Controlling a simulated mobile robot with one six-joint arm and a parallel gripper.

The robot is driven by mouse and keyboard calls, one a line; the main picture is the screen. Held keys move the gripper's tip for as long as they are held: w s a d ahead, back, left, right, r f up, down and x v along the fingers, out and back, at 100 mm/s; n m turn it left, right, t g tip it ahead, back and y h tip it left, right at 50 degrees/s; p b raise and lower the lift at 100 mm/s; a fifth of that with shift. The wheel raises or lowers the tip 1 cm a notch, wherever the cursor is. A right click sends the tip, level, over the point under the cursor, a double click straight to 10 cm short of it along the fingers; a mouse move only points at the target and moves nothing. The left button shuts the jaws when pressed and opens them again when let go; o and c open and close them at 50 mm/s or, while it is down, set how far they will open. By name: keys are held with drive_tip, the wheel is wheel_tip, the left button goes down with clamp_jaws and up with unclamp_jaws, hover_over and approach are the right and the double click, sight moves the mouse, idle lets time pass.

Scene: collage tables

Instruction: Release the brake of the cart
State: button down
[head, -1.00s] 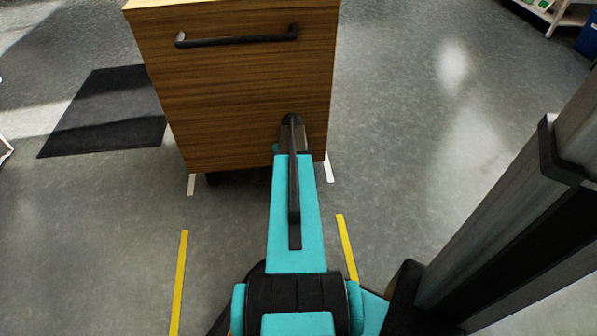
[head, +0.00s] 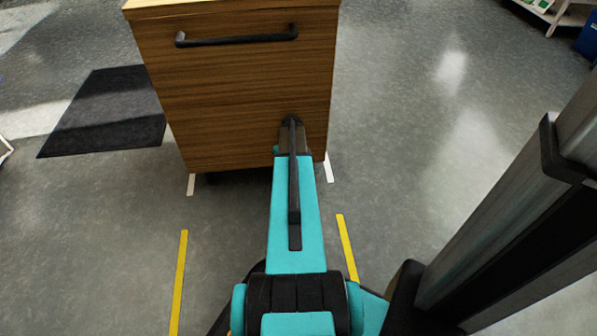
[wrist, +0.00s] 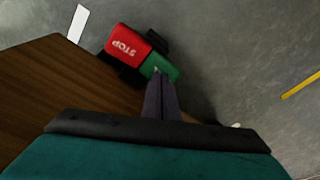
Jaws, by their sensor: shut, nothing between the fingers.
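The cart (head: 230,100) is a wooden box with a black handle (head: 236,39) across its upper front, in the head view. In the wrist view its wooden side (wrist: 40,95) fills the left. A brake pedal with a red part (wrist: 127,45) marked STOP and a green part (wrist: 159,68) shows by the cart's lower edge. My gripper (wrist: 157,76) is shut and empty, its fingertips at the near edge of the green part. I cannot tell whether they touch. In the head view my arm hides the pedal and the fingertips.
Yellow floor strips (head: 179,280) lie left and right of my arm, and white strips (head: 191,184) lie by the cart's base. A dark mat (head: 105,110) lies left of the cart. The grey floor right of the cart is clear.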

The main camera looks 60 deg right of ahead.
drive_tip(key=shift+f, duration=0.35)
idle(0.3)
drive_tip(key=shift+r, duration=0.15)
wheel_tip(320, 180, up, 7)
drive_tip(key=p, duration=0.5)
idle(0.6)
idle(0.5)
